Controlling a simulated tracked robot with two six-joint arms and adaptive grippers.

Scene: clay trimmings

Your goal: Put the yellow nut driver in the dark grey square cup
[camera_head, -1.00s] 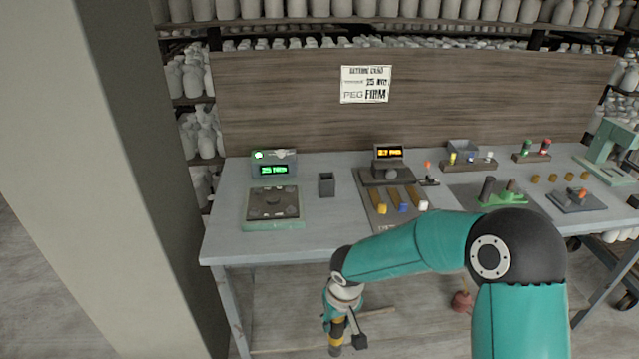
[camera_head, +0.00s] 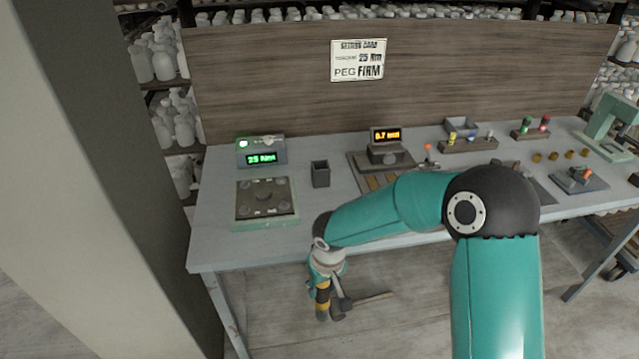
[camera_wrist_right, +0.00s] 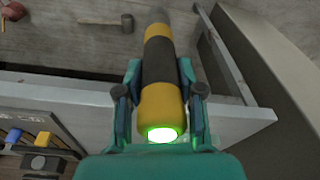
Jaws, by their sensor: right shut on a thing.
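The dark grey square cup (camera_head: 320,173) stands upright on the grey table between the green-lit device and the tool mat. My right gripper (camera_head: 322,282) is below the table's front edge, shut on a yellow-and-dark banded tool (camera_head: 322,300). In the right wrist view my gripper (camera_wrist_right: 160,98) clamps this tool (camera_wrist_right: 158,62), whose near end glows green. A yellow handle (camera_wrist_right: 43,138), apparently the yellow nut driver, lies on the mat beside a blue handle (camera_wrist_right: 13,136). My arm hides these handles in the head view. My left gripper is not in view.
A green-edged plate (camera_head: 265,200) lies left of the cup. An orange-lit display (camera_head: 387,136) stands behind the mat. The grey table edge (camera_head: 245,262) is close to my right gripper. A mallet (camera_head: 350,302) lies on the floor. The table around the cup is clear.

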